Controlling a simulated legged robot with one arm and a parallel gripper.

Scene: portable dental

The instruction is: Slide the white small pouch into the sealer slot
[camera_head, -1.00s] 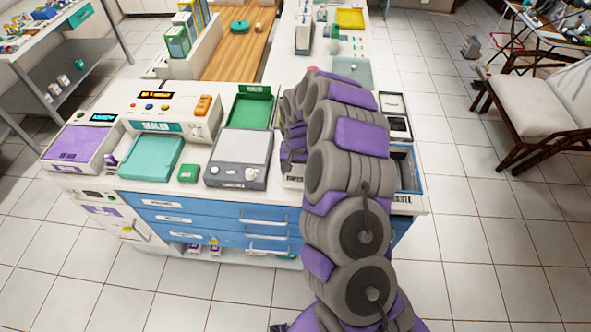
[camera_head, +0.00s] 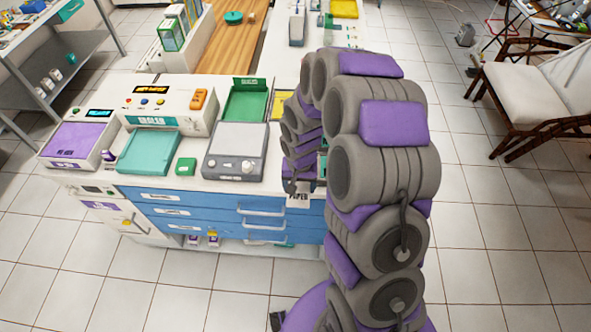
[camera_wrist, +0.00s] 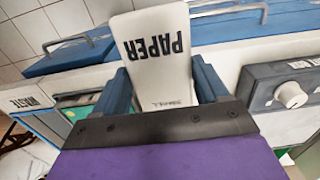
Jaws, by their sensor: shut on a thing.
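My gripper (camera_head: 297,184) is low over the counter's front edge, right of the grey device. In the wrist view its two blue fingers (camera_wrist: 160,85) are shut on the white small pouch (camera_wrist: 152,35), which bears the word PAPER and sticks out past the fingertips. In the head view the pouch (camera_head: 298,199) shows as a small white piece below the gripper, in front of the top drawer; my arm hides part of this area. The white sealer (camera_head: 168,103) stands at the left of the counter, with a teal plate (camera_head: 150,153) in front. Its slot is not clear.
A grey device with a knob (camera_head: 235,152) and a small green block (camera_head: 186,166) lie between sealer and gripper. A green tray (camera_head: 246,101) is behind. A purple-topped machine (camera_head: 78,140) is left of the sealer. Blue drawers (camera_head: 215,212) are below; the floor in front is open.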

